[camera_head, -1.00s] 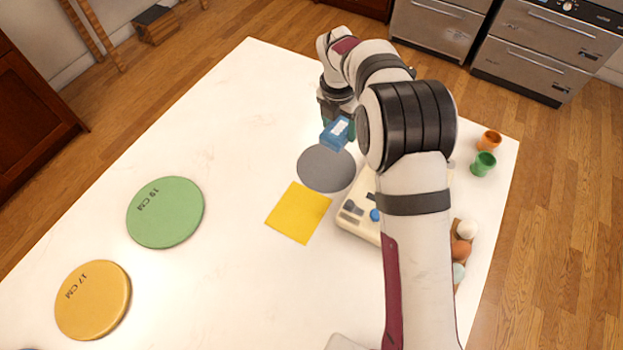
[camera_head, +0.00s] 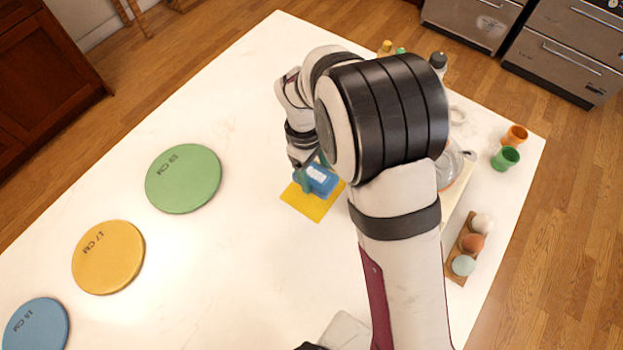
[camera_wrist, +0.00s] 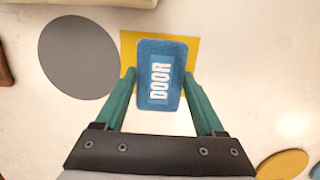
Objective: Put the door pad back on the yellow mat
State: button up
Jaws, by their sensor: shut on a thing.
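The door pad is a blue block with a white label; in the wrist view the pad (camera_wrist: 172,82) reads "DOOR". My gripper (camera_wrist: 160,80) is shut on it, with one green finger on each side. In the head view the pad (camera_head: 318,178) shows over the yellow mat (camera_head: 315,206), and my gripper (camera_head: 305,175) is partly hidden by my arm. The mat also shows in the wrist view (camera_wrist: 129,48), partly covered by the pad. I cannot tell whether the pad touches the mat or hangs just above it.
A grey disc (camera_wrist: 78,57) lies beside the mat. Green (camera_head: 183,178), yellow (camera_head: 108,257) and blue (camera_head: 36,326) round pads lie to the left. Egg cups (camera_head: 505,158) and an egg holder (camera_head: 458,270) stand at the right.

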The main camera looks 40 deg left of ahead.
aim_at(311, 182)
jog(key=shift+s+a+f, duration=0.1)
jog(key=shift+a+f, duration=0.1)
jog(key=shift+f, duration=0.95)
jog(key=shift+s+a+f, duration=0.1)
jog(key=shift+a+f, duration=0.05)
jog(key=shift+f, duration=0.95)
jog(key=shift+f, duration=0.1)
jog(key=o, duration=1.3)
jog(key=r, duration=0.4)
jog(key=a+r, duration=0.1)
jog(key=r, duration=0.6)
jog(key=shift+a+r, duration=0.35)
jog(key=shift+a, duration=0.05)
jog(key=shift+w+r, duration=0.1)
jog(key=shift+r, duration=0.2)
jog(key=d+r+m+y, duration=0.1)
jog(key=d+r+m, duration=0.35)
jog(key=d, duration=0.35)
jog(key=d+r+m, duration=0.4)
jog(key=d+m, duration=0.1)
jog(key=d, duration=0.3)
jog(key=s+d+m+y, duration=0.2)
jog(key=s+d+m, duration=1)
jog(key=d+m, duration=0.1)
jog(key=shift+s+d+m+y, duration=0.2)
jog(key=shift+s+m+y, duration=0.15)
jog(key=shift+m, duration=0.2)
